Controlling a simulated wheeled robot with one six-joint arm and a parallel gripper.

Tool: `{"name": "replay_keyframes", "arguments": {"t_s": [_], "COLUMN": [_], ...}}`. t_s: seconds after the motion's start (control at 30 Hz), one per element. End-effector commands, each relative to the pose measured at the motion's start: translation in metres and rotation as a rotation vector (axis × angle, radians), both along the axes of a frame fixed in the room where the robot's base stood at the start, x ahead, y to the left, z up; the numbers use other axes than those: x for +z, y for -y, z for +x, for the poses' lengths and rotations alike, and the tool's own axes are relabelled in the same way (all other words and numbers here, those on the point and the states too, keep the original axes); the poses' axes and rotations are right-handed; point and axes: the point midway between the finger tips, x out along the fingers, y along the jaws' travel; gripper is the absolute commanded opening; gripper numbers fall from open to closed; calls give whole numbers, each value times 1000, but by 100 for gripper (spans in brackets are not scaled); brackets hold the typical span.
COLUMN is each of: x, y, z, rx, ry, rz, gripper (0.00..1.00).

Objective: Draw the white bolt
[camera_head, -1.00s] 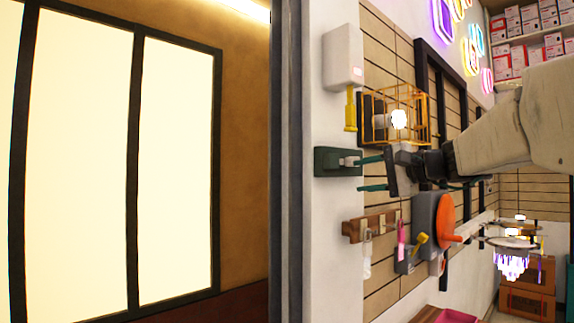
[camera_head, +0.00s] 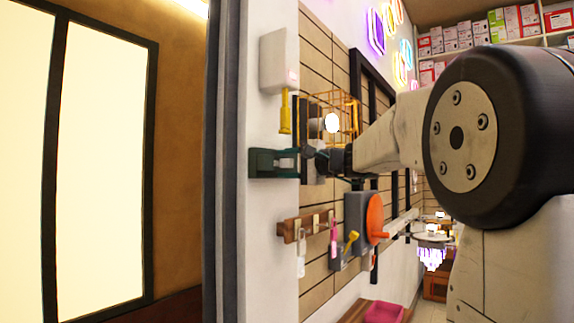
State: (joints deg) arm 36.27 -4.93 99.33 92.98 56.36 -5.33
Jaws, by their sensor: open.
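A dark green bolt mount (camera_head: 261,163) is fixed on the white wall edge left of centre. The small pale bolt (camera_head: 286,163) sticks out from its right side. My gripper (camera_head: 282,164) reaches in from the right, with its dark green fingers above and below the bolt. It is open; whether either finger touches the bolt cannot be told. The fingertips blend with the mount's dark green.
A white box with a yellow handle (camera_head: 285,114) hangs above the mount. A wire cage with a lamp (camera_head: 332,122) is close above my wrist. Below are a wooden hook rack (camera_head: 290,231) and an orange disc (camera_head: 375,217).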

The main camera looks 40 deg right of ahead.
Motion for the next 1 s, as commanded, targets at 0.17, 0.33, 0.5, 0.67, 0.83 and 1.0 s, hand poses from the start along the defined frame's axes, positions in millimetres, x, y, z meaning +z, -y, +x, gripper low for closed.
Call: {"name": "replay_keyframes", "arguments": {"t_s": [0.17,0.33,0.5,0.67,0.83,1.0], "x": [0,0,-1,-1,0,0], "y": [0,1,25,48,53,54], "z": [0,0,9,17,18,18], "rx": [0,0,-3,-3,-3,-6], "ry": [0,-1,-2,-1,-1,0], "rz": [0,0,2,1,0,0], "gripper": [15,0,0,0,0,0]}}
